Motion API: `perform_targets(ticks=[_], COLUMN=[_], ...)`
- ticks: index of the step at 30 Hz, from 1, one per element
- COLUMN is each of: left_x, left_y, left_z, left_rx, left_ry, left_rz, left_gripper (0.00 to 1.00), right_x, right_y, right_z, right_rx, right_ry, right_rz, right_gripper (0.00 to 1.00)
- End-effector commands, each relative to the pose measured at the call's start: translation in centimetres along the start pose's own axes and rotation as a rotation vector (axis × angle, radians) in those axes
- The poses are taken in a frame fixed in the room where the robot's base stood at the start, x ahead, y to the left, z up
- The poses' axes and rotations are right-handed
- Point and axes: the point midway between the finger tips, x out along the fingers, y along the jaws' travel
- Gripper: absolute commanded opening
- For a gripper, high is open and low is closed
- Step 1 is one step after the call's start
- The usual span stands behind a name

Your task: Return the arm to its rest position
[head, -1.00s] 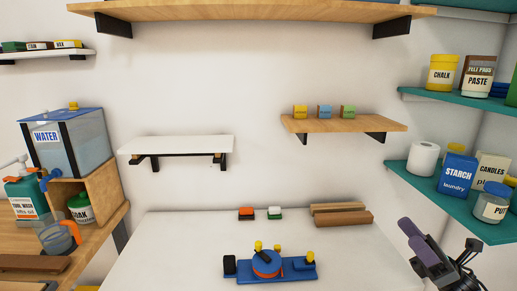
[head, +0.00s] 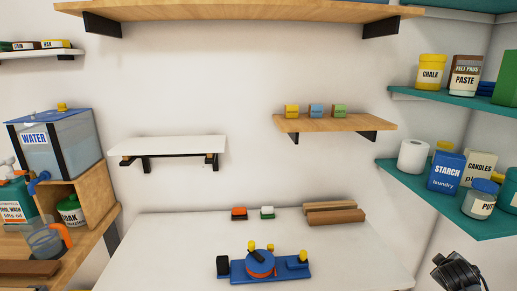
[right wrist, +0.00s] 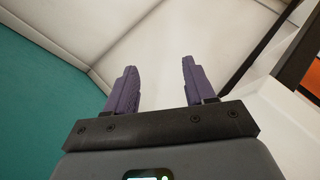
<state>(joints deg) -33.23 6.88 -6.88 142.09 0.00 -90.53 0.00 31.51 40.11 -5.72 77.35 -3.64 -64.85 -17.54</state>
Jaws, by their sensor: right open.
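My right gripper (right wrist: 155,85) shows in the right wrist view with its two purple fingers spread apart and nothing between them. In the head view only a dark part of my right arm shows at the lower right corner; the fingers are out of that picture. My left gripper is in neither view.
A teal shelf (head: 440,195) with a starch box (head: 446,172) and jars is on the right. Brown bars (head: 335,213) and small red and white blocks (head: 267,212) lie at the table's back. A wooden shelf (head: 340,124) holds three small blocks. A water tank (head: 55,140) stands left.

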Motion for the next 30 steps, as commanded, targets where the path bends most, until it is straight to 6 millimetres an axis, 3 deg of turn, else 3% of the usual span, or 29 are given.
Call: perform_targets(ticks=[3, 8, 9, 14, 20, 24, 27, 30], left_x=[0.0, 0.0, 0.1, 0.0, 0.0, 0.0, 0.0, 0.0], left_y=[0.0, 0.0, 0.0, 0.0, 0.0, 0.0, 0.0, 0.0], left_z=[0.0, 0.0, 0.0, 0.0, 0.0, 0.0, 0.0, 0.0], left_rx=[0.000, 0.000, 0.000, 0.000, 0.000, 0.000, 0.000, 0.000], left_ry=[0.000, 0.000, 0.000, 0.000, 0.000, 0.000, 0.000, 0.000], left_rz=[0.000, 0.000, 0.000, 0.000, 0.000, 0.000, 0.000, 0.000], left_gripper=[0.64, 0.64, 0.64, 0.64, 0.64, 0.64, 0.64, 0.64], right_x=[-0.4, -1.9, -2.2, -4.0, -8.9, -15.2, -20.4, -24.9], right_y=[-0.8, -2.0, -4.4, -12.3, -23.6, -31.9, -36.3, -38.9], right_z=[3.8, 8.1, 8.0, 7.5, 8.6, 10.6, 12.4, 13.9], right_rx=[0.166, 0.367, 0.347, 0.267, 0.185, 0.154, 0.158, 0.177], right_ry=[-0.201, -0.451, -0.446, -0.389, -0.319, -0.268, -0.239, -0.221], right_rz=[-0.039, -0.055, -0.076, -0.155, -0.298, -0.437, -0.537, -0.615], right_gripper=[0.54, 0.54, 0.54, 0.54, 0.54, 0.54, 0.54, 0.54])
